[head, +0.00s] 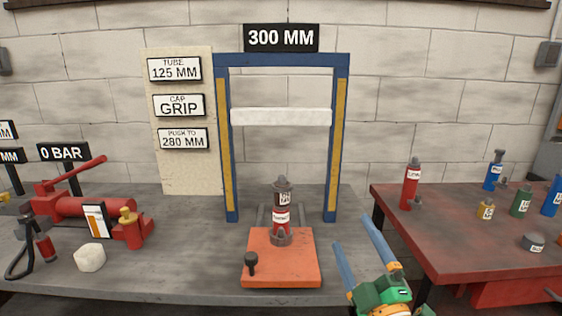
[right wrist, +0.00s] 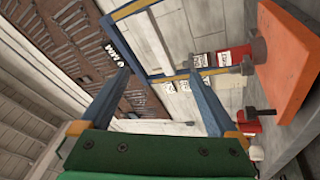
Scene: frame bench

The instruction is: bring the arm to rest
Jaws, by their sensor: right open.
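My right gripper (head: 362,262) is in the lower right of the head view, in front of the bench. Its two blue fingers are spread with nothing between them. They also frame the right wrist view (right wrist: 165,95), again empty. A red and dark cylinder (head: 281,217) stands upright on the orange plate (head: 300,272) under the blue frame (head: 341,130), to the left of my right gripper and apart from it. The cylinder (right wrist: 230,57) and plate (right wrist: 290,60) also show at the right of the right wrist view. My left gripper is not seen.
A red hand pump (head: 95,207) and a white lump (head: 89,257) lie on the left of the grey bench. A dark red table (head: 440,245) with several small cylinders is at the right. A white bar (head: 281,117) spans the frame. A black knob (head: 251,262) stands on the plate.

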